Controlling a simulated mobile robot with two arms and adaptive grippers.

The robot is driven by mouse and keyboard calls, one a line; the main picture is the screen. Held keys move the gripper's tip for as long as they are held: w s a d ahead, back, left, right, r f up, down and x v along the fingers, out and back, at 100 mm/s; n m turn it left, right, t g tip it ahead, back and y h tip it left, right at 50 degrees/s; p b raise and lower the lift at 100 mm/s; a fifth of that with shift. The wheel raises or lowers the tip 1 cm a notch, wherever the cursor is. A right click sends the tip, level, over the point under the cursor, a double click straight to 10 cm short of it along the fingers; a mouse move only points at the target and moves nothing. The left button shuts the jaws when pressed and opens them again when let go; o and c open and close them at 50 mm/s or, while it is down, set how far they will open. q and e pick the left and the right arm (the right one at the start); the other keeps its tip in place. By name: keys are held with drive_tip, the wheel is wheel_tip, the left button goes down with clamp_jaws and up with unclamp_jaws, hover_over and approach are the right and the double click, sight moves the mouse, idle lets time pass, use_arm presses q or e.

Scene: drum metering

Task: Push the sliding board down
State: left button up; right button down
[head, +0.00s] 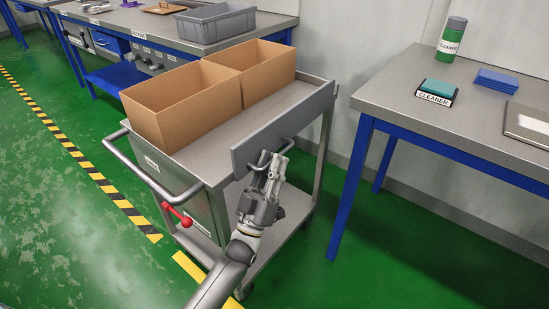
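The sliding board (300,118) is a long grey panel along the near right side of the metal cart, standing up above the cart's top. It has a bar handle on its outer face.
Two open cardboard boxes (188,115) stand on the cart (222,140), which has a push bar and a red-knobbed lever (184,219). A blue-legged table (405,100) with cleaner items stands at right. A bench with a grey bin (216,24) is behind. Green floor is free at left.

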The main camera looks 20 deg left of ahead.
use_arm(q)
drive_tip(key=shift+w+d+r, duration=0.1)
drive_tip(key=shift+w+r, duration=0.35)
drive_tip(key=shift+w, duration=0.05)
use_arm(e)
drive_tip(key=shift+w+f, duration=0.1)
use_arm(q)
clamp_jaws()
